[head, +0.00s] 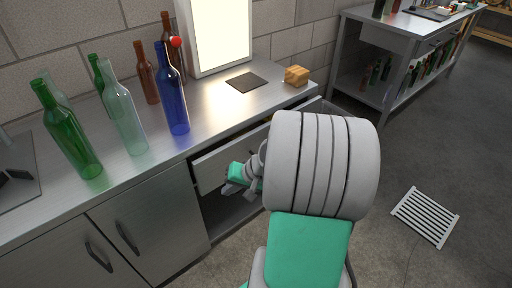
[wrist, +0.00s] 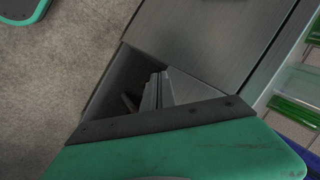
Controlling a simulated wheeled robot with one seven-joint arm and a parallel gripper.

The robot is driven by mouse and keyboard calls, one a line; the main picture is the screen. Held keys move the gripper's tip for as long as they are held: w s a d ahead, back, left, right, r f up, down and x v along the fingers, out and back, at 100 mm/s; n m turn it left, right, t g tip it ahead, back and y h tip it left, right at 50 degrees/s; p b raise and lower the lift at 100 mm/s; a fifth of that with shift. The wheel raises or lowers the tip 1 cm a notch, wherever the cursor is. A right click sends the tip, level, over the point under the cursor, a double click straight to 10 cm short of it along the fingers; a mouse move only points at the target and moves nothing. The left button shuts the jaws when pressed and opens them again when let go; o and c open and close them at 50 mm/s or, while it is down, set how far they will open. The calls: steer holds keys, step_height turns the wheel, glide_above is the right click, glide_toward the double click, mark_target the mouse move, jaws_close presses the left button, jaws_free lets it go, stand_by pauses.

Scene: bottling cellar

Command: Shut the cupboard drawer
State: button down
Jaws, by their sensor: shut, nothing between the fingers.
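The cupboard drawer (head: 212,168) is under the metal counter and stands partly pulled out. A dark gap shows between its front and the counter edge. My gripper (head: 230,187) is shut and empty, low in front of the drawer front. My arm hides the drawer's right part, and I cannot tell whether the fingers touch the drawer. In the wrist view, the shut fingers (wrist: 158,90) show against a dark opening beside plain steel panels. The drawer is not clearly identifiable there.
Several glass bottles, among them a blue one (head: 172,90), stand on the counter (head: 207,118) near its front edge. A dark mat (head: 246,82) and a yellowish block (head: 296,75) lie farther along. A white floor grate (head: 426,216) lies at right on open floor.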

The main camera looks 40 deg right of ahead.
mark_target(252, 143)
steer(key=s+d+r+m+t+h, duration=0.15)
steer(key=d+m+t, duration=0.3)
steer(key=d, duration=0.45)
steer(key=s+d+r+m+t+h, duration=0.1)
steer(key=s+d+m+t+h, duration=0.2)
steer(key=d+m, duration=0.5)
steer(key=w+f, duration=0.1)
steer(key=w, duration=0.3)
steer(key=w+f+n, duration=0.1)
steer(key=w, duration=0.3)
steer(key=w+d+f+n+t+y, duration=0.1)
steer(key=w, duration=0.3)
steer(key=shift+w+f, duration=0.15)
steer(key=shift+w, duration=0.55)
steer(key=w, duration=0.4)
steer(key=shift+w+b, duration=0.15)
steer(key=shift+b, duration=0.2)
steer(key=shift+r, duration=0.2)
steer(key=shift+r, duration=0.1)
